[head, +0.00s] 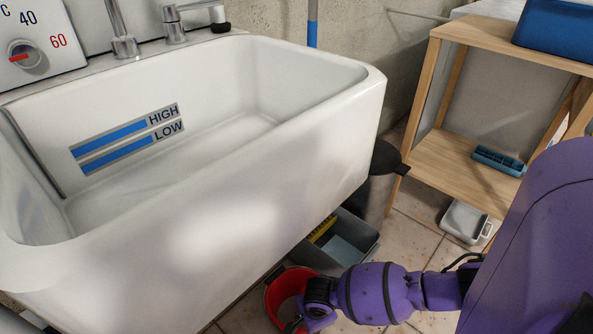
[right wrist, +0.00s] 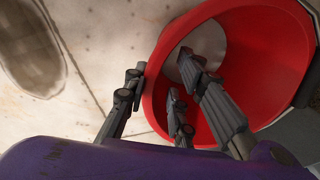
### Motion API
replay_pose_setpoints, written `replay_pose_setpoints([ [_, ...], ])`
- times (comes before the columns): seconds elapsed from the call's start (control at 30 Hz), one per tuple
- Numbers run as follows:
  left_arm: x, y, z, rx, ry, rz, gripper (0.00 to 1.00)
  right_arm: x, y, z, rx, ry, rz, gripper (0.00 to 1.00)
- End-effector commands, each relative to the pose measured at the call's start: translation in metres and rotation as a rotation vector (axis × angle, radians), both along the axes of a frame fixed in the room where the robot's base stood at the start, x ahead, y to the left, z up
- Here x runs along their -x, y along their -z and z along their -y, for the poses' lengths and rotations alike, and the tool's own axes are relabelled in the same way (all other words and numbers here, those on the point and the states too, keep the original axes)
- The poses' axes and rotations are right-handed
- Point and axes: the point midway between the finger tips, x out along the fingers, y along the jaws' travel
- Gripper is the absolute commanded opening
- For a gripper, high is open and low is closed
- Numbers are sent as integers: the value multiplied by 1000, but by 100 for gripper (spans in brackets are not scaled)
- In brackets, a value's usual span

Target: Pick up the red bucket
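The red bucket (head: 283,291) stands on the floor below the sink's front right corner in the head view, partly hidden by my right arm's end. In the right wrist view its open mouth and red inner wall (right wrist: 262,65) fill the right half. My right gripper (right wrist: 162,75) is open across the bucket's rim. One dark finger is outside the rim on the left, close against it. The other fingers reach inside the mouth, with a gap to the near wall. Whether any finger touches the rim is unclear. My left gripper is not in view.
The white sink (head: 290,170) overhangs just left of the bucket. A grey bin (head: 352,250) with something yellow in it stands behind the bucket. A wooden shelf (head: 440,165) and a white tray (head: 464,222) are at the right. Tiled floor is free between them.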

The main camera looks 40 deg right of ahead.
Motion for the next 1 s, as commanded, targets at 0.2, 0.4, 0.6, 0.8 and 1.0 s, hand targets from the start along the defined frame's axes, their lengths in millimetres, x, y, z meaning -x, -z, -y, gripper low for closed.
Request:
replay_pose_setpoints([
  [0.2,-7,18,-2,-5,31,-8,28,-2,31,2,1,-1,-4,24],
  [0.4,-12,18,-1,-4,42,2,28,-3,32,2,1,-1,-1,24],
  [0.6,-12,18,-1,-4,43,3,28,-3,31,2,0,-1,-1,10],
  [0.8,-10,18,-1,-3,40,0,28,-3,32,2,0,0,-2,0],
  [1.0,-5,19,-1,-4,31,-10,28,-1,32,2,2,0,-5,0],
])
